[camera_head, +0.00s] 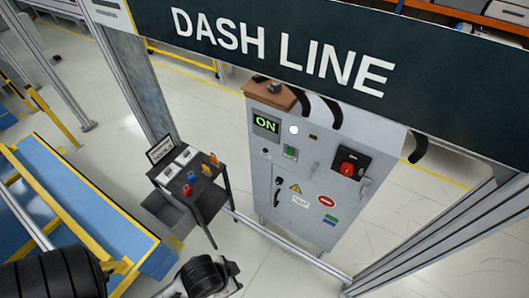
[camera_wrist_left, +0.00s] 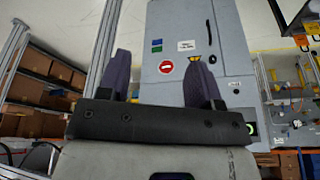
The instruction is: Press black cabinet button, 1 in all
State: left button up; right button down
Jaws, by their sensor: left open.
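The grey cabinet (camera_head: 345,140) stands upright beyond the table. Its face carries a lit green ON display (camera_head: 265,124), a white round light (camera_head: 294,129), a green button (camera_head: 290,152) and a red knob (camera_head: 347,168) on a black plate. A small dark element (camera_head: 313,138) is near the top; I cannot tell whether it is the black button. In the left wrist view the cabinet (camera_wrist_left: 165,25) appears upside down behind my left gripper (camera_wrist_left: 160,85), whose fingers are apart and empty. In the head view part of this gripper (camera_head: 230,273) shows at the bottom, apart from the cabinet. My right gripper is not in view.
A small black table (camera_head: 207,195) with colored items stands left of the cabinet. A blue and yellow structure (camera_head: 85,210) is at the left. Metal posts (camera_head: 440,240) and the DASH LINE sign (camera_head: 285,45) frame the area. Floor is clear before the cabinet.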

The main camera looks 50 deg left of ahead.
pick_arm(q)
grip_shut()
dwell(0.3)
dwell(1.1)
